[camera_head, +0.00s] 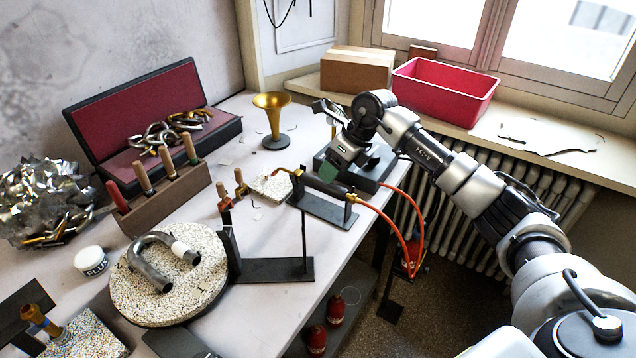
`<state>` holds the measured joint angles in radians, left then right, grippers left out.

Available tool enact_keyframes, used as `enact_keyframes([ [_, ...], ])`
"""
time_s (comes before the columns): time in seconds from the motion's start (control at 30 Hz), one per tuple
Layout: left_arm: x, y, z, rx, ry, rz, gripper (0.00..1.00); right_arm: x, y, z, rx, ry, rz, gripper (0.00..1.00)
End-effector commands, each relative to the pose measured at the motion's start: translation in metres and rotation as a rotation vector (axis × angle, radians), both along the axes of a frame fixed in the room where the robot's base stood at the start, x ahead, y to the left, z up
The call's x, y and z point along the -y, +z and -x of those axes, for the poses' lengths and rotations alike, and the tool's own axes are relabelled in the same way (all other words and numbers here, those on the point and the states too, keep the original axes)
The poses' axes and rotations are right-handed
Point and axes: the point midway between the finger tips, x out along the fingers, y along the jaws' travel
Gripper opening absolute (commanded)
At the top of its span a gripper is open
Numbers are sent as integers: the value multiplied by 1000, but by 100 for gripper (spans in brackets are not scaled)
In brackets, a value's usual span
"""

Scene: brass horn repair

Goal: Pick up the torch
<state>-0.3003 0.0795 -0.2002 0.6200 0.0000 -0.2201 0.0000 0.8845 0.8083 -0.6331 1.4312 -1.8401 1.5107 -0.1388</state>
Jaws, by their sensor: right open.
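The torch (325,185) has a dark handle and a brass nozzle pointing left, and lies across a black stand (325,210) near the right edge of the workbench. An orange hose (407,235) leaves its right end and hangs off the bench edge. My right gripper (329,167) is open and comes down from above, just behind the torch's handle. It looks empty. I cannot tell whether its fingertips touch the torch; the dark parts overlap there. My left gripper is out of view.
A round speckled board (200,292) holds a bent tube (150,262) at front left. A brass bell (271,112) stands behind. A tool rack (165,197), flux jar (90,262) and open case (80,118) are left. A red bin (440,93) sits on the windowsill.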

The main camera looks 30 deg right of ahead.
Motion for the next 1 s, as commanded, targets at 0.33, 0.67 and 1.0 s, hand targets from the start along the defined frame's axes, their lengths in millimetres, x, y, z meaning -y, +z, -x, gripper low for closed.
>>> enact_keyframes([
  [0.33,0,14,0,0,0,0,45,-26,-34,-10,-2,0,-2,61],
  [0.67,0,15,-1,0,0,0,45,-30,-52,-15,2,0,-1,61],
  [1.0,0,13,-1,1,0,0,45,-30,-54,-15,1,-1,0,61],
])
